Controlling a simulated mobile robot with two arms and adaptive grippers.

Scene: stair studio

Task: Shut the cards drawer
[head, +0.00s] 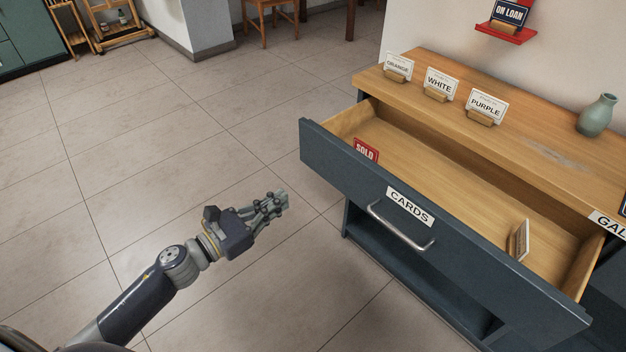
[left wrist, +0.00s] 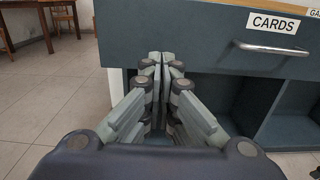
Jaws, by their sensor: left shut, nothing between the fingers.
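The cards drawer (head: 340,160) is pulled well out of the dark blue cabinet. Its front carries a white CARDS label (head: 410,207) and a metal bar handle (head: 400,228). Inside lie a red SOLD card (head: 366,150) and a small card in a holder (head: 520,240). My left gripper (head: 281,197) is shut and empty, to the left of the drawer front and apart from the handle. In the left wrist view the shut fingers (left wrist: 165,58) point toward the cabinet, with the handle (left wrist: 270,48) to their upper right. My right gripper is not in view.
The wooden cabinet top (head: 560,150) holds ORANGE, WHITE and PURPLE cards (head: 486,104) in holders and a green vase (head: 597,115). An ON LOAN sign (head: 509,13) sits on a red wall shelf. Tiled floor (head: 150,150) lies clear to the left.

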